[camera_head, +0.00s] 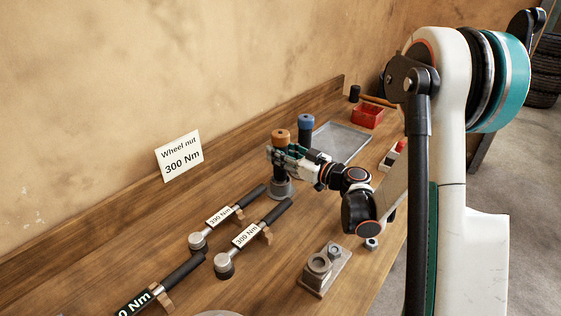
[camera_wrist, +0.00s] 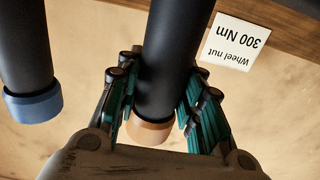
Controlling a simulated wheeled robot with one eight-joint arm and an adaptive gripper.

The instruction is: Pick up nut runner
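Two upright black tools that look like nut runners stand on the wooden bench. One has an orange cap (camera_head: 281,136), and the other has a blue cap (camera_head: 306,122). My gripper (camera_head: 281,155) is at the orange-capped tool, just below its cap; a grey base shows at its foot. In the wrist view, the black body of the orange-capped tool (camera_wrist: 167,60) stands between the fingers of my gripper (camera_wrist: 160,95). The fingers lie close along both sides; whether they press on it cannot be told. The blue-capped tool (camera_wrist: 30,60) is apart, at the left.
A block with metal nuts (camera_head: 325,270) is in front of my arm. Behind are a grey tray (camera_head: 342,140) and a red bin (camera_head: 367,117). A "Wheel nut 300 Nm" sign (camera_head: 179,155) stands against the wall.

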